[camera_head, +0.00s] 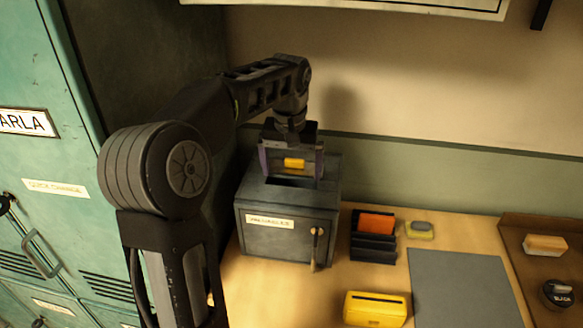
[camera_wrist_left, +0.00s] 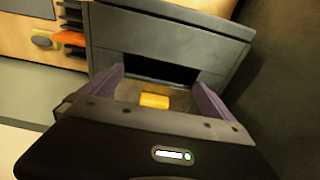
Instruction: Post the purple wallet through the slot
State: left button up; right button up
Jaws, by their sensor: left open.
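A grey metal box (camera_head: 290,232) with a pale label on its front stands on the wooden counter. Its dark slot (camera_wrist_left: 160,68) is in the top and looks empty. My left gripper (camera_head: 292,175) is right above the back of the box top, fingers pointing down, open. Its two purple-grey fingers stand apart at either side of the slot in the left wrist view (camera_wrist_left: 156,78). A small yellow block (camera_wrist_left: 154,100) shows between them; I cannot tell what it belongs to. I see no separate purple wallet in either view. My right gripper is not in view.
Right of the box are a black rack (camera_head: 373,247) with an orange item (camera_head: 376,222), a yellow case (camera_head: 375,309), a sponge-like block (camera_head: 420,230) and a grey mat (camera_head: 465,290). A brown tray (camera_head: 520,250) is at far right. Teal lockers (camera_head: 60,240) stand left.

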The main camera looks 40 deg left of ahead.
pick_arm(q)
notch_tip(320, 180, up, 8)
jog(key=p, duration=0.2)
jog(key=shift+s+d+p, duration=0.25)
jog(key=shift+s+p, duration=0.1)
jog(key=shift+s, duration=0.05)
jog(key=shift+f, duration=0.2)
dwell(0.7)
